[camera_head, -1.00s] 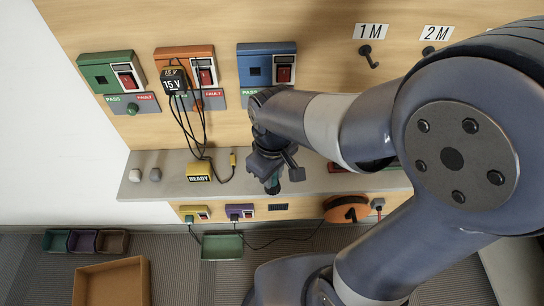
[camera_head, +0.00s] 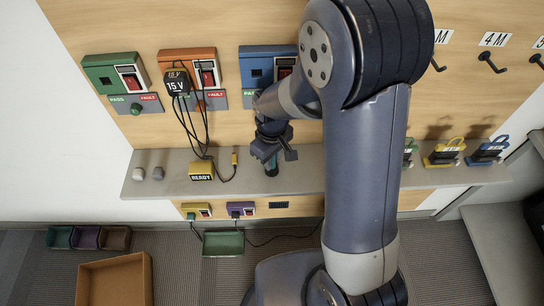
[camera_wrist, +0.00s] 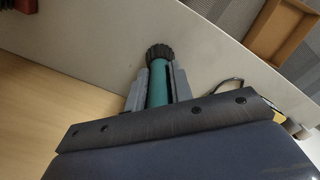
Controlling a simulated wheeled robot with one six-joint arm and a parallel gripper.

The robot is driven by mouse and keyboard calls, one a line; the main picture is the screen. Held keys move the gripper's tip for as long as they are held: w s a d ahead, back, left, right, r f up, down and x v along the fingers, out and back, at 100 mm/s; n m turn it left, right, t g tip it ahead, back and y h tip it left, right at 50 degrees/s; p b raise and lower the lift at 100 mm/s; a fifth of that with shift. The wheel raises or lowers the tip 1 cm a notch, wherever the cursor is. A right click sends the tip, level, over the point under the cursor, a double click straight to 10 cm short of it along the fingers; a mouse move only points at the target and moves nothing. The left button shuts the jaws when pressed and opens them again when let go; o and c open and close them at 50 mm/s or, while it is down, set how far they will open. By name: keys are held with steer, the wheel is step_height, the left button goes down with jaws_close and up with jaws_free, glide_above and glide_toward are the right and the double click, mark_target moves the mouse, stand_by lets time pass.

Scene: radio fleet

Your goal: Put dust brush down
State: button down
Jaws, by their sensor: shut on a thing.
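My gripper (camera_head: 273,150) is over the grey shelf (camera_head: 310,179), below the blue wall unit. It is shut on the dust brush (camera_head: 270,168), which has a green handle and a dark end. In the wrist view the brush (camera_wrist: 158,85) sits between the two grey fingers, with its black ribbed end pointing away from the wrist. The brush is close above the shelf surface or touching it; I cannot tell which.
A yellow READY block (camera_head: 201,171) and two small grey knobs stand on the shelf to the left. Several coloured radios (camera_head: 443,153) stand at the right. A green tray (camera_head: 223,243) and an open cardboard box (camera_head: 114,280) are below. Shelf beside the gripper looks clear.

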steer(key=shift+f, duration=0.15)
steer(key=shift+f, duration=0.15)
steer(key=c, duration=1.3)
jaws_free()
steer(key=shift+o, duration=0.2)
step_height(320, 180, up, 12)
steer(key=shift+r, duration=0.25)
